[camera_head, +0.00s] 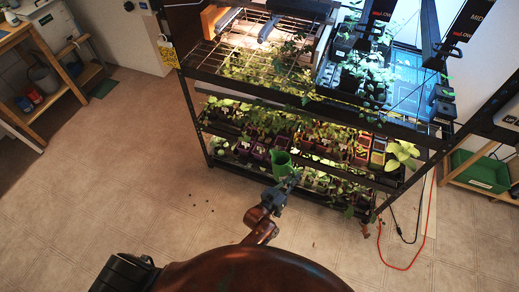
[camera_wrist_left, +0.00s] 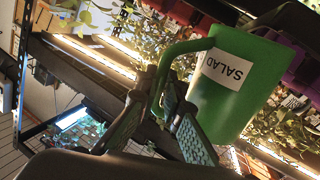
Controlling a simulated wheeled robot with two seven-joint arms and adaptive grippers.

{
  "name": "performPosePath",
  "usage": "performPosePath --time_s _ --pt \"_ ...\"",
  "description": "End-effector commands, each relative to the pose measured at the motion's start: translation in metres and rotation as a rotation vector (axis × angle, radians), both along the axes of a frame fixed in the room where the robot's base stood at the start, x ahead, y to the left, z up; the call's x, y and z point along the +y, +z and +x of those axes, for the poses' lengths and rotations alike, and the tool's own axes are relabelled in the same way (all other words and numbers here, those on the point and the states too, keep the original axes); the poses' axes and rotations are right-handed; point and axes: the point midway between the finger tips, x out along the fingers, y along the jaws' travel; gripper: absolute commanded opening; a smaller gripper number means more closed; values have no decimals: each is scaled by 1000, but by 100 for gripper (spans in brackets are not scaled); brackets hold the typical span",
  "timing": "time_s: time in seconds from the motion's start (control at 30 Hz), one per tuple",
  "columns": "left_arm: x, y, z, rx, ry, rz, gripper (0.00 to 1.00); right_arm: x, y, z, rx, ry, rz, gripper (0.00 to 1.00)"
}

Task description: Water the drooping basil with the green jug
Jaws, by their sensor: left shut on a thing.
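The green jug (camera_head: 281,161) is in front of the rack's lower tiers in the head view. My left gripper (camera_head: 288,184) is shut on the jug's handle. In the left wrist view the jug (camera_wrist_left: 262,82) is large and tilted, with a white label reading "SALAD". The left gripper's fingers (camera_wrist_left: 168,122) close around the handle there. The jug's inside is not visible, so I cannot tell if it holds water. Potted plants (camera_head: 325,135) crowd the middle tier. I cannot tell which is the drooping basil. My right gripper is not in view.
The dark rack (camera_head: 295,97) has lit tiers, with hanging leaves and posts close around the jug. An orange cable (camera_head: 403,268) lies on the floor at right. A green crate (camera_head: 481,172) stands at far right. The tiled floor (camera_head: 130,170) at left is mostly clear.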

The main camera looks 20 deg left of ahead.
Motion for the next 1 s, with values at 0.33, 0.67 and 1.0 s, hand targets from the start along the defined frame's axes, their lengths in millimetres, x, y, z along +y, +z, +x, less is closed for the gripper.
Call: performPosePath --time_s 0.33,0.67,1.0 --pt "22 38 14 113 0 -190 0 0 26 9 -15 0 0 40" --pt "46 64 29 230 -2 -372 0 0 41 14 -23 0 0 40" --pt "64 58 40 340 -2 -545 0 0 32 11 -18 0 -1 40"
